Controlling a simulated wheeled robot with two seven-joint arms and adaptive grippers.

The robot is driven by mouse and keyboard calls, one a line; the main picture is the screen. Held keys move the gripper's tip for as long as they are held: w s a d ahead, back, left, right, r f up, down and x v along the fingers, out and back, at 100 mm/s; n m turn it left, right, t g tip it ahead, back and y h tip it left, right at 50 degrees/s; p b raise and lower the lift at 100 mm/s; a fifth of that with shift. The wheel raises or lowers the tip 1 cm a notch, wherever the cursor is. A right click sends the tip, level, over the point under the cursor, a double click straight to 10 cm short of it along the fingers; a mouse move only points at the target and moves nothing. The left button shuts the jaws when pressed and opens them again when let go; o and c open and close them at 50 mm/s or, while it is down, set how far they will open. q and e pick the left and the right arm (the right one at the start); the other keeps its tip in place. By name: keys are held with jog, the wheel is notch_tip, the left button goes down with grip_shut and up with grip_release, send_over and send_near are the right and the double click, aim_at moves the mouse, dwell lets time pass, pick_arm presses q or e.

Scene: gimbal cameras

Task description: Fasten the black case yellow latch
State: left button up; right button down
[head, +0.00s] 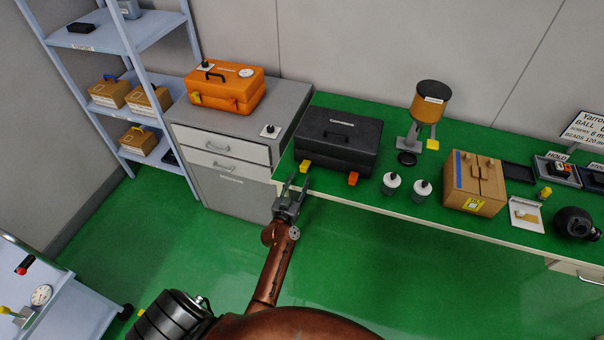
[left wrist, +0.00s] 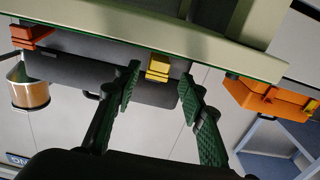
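The black case (head: 338,140) stands shut-looking at the left end of the green-topped bench, its handle on the lid. Its yellow latch (head: 305,166) sticks out low at the left of the front side, and an orange latch (head: 353,178) sticks out at the right. My left gripper (head: 291,187) is open and empty, just in front of the bench edge near the yellow latch. In the upside-down left wrist view, the yellow latch (left wrist: 158,68) shows between the two spread green fingertips (left wrist: 160,80), beyond them and apart. My right gripper is out of view.
The bench edge (left wrist: 190,55) lies close to my left fingers. A drawer cabinet (head: 222,150) with an orange case (head: 228,90) stands left. Two white jars (head: 406,187), a dispenser (head: 428,105) and a cardboard box (head: 474,183) stand right of the black case.

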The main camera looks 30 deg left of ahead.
aim_at(303, 171)
pick_arm(q)
jog(key=shift+x, duration=2.15)
grip_shut()
